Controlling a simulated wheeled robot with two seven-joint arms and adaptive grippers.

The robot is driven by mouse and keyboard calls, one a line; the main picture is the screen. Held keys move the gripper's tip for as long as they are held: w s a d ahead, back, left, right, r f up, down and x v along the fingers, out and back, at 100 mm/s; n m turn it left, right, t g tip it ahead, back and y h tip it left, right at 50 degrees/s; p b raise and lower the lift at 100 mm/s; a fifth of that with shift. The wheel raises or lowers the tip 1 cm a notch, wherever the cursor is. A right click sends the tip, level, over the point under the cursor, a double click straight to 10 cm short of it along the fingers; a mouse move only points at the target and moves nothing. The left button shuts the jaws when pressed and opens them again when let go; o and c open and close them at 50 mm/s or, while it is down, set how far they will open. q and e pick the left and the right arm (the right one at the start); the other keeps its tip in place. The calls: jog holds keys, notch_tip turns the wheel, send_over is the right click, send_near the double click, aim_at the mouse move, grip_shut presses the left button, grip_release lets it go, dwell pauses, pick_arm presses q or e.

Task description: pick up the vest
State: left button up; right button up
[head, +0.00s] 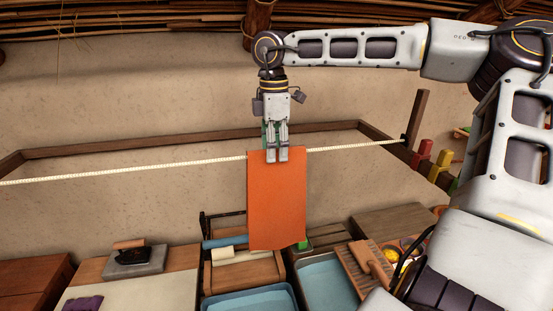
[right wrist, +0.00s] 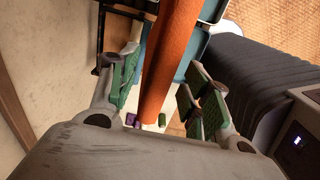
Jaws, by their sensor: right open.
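An orange cloth (head: 277,205) hangs folded over a pale rope (head: 200,160); it is plain and flat, and I cannot tell if it is the vest. My right gripper (head: 278,158) points down at the cloth's top edge, at the rope. In the right wrist view the orange cloth (right wrist: 170,65) passes between the spread green-padded fingers (right wrist: 160,90), with space on both sides. A small dark purple thing (head: 83,304), possibly cloth, lies at the lower left edge of the head view, partly cut off. My left gripper is not in view.
Below the cloth stand a wooden box with a rolled cream item (head: 240,254), blue basins (head: 325,280) and a wooden washboard with a brush (head: 368,262). An iron (head: 132,255) rests on a grey slab at left. A mud wall (head: 150,90) rises behind.

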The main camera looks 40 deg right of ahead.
jog(key=shift+f, duration=0.4)
jog(key=c, duration=0.9)
jog(key=shift+c, duration=0.2)
jog(key=shift+r, duration=0.2)
jog(key=shift+r+b, duration=0.7)
jog(key=shift+r, duration=4.15)
